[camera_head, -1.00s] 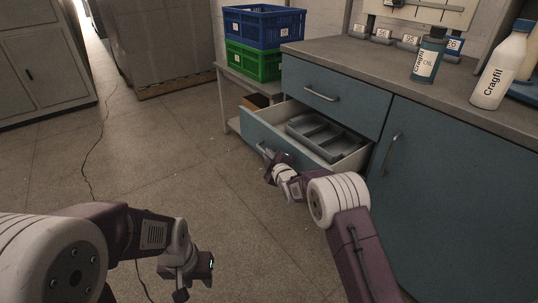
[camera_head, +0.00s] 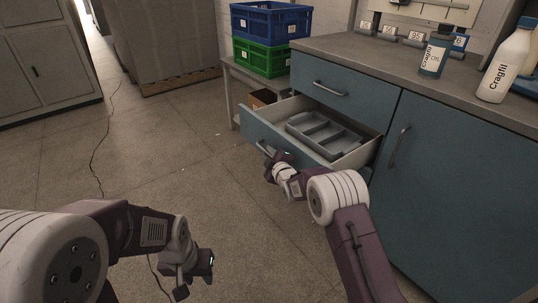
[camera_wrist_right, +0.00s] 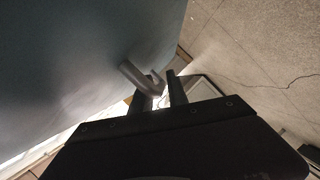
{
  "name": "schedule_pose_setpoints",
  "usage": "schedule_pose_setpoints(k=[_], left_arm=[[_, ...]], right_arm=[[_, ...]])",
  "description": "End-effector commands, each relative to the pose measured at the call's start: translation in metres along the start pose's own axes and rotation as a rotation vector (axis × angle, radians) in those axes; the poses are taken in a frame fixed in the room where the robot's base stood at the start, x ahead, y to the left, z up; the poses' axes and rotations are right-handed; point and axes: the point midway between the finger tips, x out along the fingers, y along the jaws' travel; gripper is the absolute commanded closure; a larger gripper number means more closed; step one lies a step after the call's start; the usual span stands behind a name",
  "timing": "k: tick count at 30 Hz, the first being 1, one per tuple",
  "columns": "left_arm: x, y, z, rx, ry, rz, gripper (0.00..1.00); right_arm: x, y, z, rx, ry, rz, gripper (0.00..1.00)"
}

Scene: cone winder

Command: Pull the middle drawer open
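The middle drawer (camera_head: 285,145) of the blue cabinet stands well open, below the shut top drawer (camera_head: 335,88). A grey divided tray (camera_head: 325,133) lies inside it. My right gripper (camera_head: 268,152) is at the drawer's front. In the right wrist view, the drawer's bar handle (camera_wrist_right: 138,76) runs between the two fingers of my right gripper (camera_wrist_right: 160,95), which look closed around it. The far end of the handle is partly hidden by the fingers. My left gripper (camera_head: 192,283) hangs over the floor at the lower left, away from the drawer; its finger gap is unclear.
A blue crate (camera_head: 270,22) sits on a green crate (camera_head: 262,58) on a low bench left of the cabinet. An oil bottle (camera_head: 434,55) and a white bottle (camera_head: 505,65) stand on the worktop. A cable (camera_head: 97,155) lies on the open floor.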

Motion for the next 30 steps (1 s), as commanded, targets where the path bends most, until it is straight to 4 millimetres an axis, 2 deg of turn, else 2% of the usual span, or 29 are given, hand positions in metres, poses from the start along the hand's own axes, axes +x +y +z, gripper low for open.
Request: schedule_pose_setpoints(k=[4,7,17,21,30], left_arm=[[-0.003,0.0,0.0,0.0,0.0,0.0,0.64],[-0.01,0.0,-0.001,0.0,0.0,0.0,0.64],[-0.036,0.001,-0.004,0.0,0.0,0.0,0.64],[-0.021,0.0,-0.002,0.0,0.0,0.0,0.64],[-0.018,0.0,-0.002,0.0,0.0,0.0,0.64]], right_arm=[[-0.003,0.001,-0.001,0.0,0.0,-0.001,0.8],[-0.013,0.003,-0.002,0.0,0.0,-0.001,0.8],[-0.068,0.003,-0.002,0.0,-0.002,-0.001,0.8],[-0.082,-0.002,0.002,0.0,0.0,0.002,0.8],[-0.091,0.0,0.001,0.0,-0.001,0.0,0.8]])
